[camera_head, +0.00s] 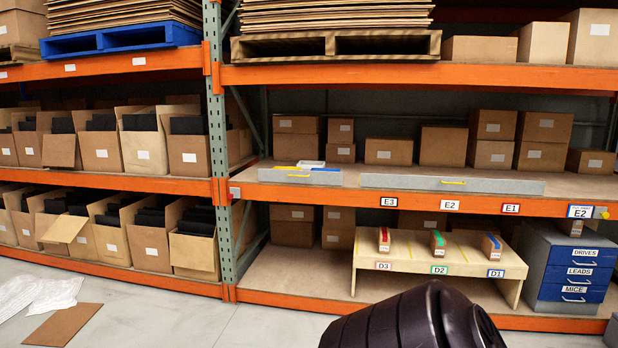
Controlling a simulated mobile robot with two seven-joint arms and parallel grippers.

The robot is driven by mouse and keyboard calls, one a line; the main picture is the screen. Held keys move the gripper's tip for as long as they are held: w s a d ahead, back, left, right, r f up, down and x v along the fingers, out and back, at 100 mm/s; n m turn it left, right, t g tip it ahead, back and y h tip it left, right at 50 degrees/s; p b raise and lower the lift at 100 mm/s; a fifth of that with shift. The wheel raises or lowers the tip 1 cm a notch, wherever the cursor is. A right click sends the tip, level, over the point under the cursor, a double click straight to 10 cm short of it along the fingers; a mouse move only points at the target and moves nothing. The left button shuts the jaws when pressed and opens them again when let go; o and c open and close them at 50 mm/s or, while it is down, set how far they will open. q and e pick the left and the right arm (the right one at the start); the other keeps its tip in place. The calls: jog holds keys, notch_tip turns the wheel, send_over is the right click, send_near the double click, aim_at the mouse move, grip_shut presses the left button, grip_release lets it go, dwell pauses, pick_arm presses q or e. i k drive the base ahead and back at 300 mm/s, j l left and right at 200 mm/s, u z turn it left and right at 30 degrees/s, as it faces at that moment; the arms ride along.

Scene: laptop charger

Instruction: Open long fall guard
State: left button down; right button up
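The long fall guard (400,182) is a long, low grey panel with a yellow handle (453,183) on the front edge of the middle orange shelf. It stands upright along the edge. A shorter grey guard (300,176) with a yellow handle is to its left on the same shelf. A black rounded part of my arm shows at the bottom, right of centre, below and in front of the shelves. It appears apart from the guard. Neither gripper's fingers are in view.
Cardboard boxes (388,151) stand behind the long guard. Below are a wooden stand (451,252) with labelled slots and a blue drawer unit (573,262). A green upright (219,150) divides the bays. The floor at the left has paper and cardboard (63,325).

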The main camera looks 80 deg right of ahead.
aim_at(431, 183)
jog(key=z, duration=3.45)
jog(key=i+j, duration=0.1)
jog(key=i, duration=0.45)
jog(key=i+j, duration=0.1)
jog(key=i, duration=0.4)
jog(key=i+j+z, duration=0.1)
jog(key=i, duration=0.45)
jog(key=i+j, duration=0.1)
jog(key=i, duration=0.4)
